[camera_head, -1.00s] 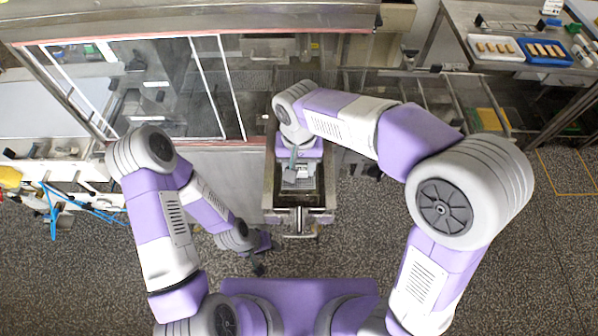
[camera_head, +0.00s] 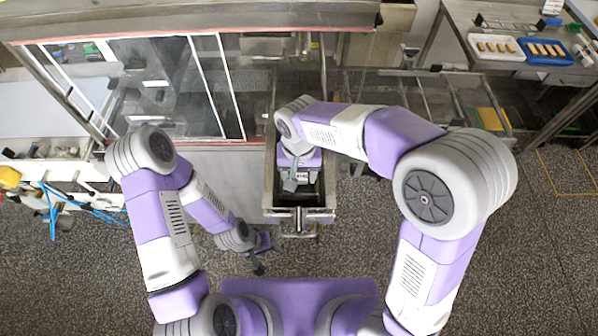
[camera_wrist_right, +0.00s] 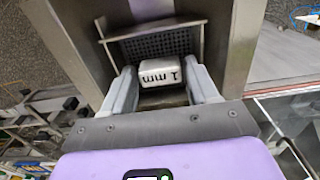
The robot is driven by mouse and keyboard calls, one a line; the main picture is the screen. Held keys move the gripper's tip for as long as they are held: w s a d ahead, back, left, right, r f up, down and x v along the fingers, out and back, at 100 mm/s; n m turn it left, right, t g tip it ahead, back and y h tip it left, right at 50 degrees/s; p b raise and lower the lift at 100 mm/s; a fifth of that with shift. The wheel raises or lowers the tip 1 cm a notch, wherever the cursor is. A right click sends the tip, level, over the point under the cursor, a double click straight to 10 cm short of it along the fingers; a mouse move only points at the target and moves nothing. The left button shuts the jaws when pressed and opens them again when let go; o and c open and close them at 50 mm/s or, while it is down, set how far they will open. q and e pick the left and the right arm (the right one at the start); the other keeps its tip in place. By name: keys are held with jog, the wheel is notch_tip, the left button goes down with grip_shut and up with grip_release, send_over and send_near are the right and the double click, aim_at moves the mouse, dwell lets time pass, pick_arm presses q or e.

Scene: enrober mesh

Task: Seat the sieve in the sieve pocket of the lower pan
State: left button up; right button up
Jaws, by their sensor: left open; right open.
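In the head view, my right gripper (camera_head: 301,184) reaches down inside the long steel lower pan (camera_head: 270,190), mostly covering the sieve. The sieve pocket cannot be made out, so I cannot tell whether the sieve is seated. My left gripper (camera_head: 258,268) is open, apart from the pan, at its lower left.
The pan's front handle (camera_head: 299,233) sticks out towards me. A glazed cabinet (camera_head: 150,90) stands left of the pan and a metal rail frame (camera_head: 410,95) right of it. Trays (camera_head: 546,51) lie on a bench at the upper right. Floor is open at right.

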aim_at(299, 177)
jog(key=shift+r, duration=0.1)
notch_tip(299, 177, up, 12)
jog(key=p, duration=0.1)
dwell(0.4)
dwell(0.4)
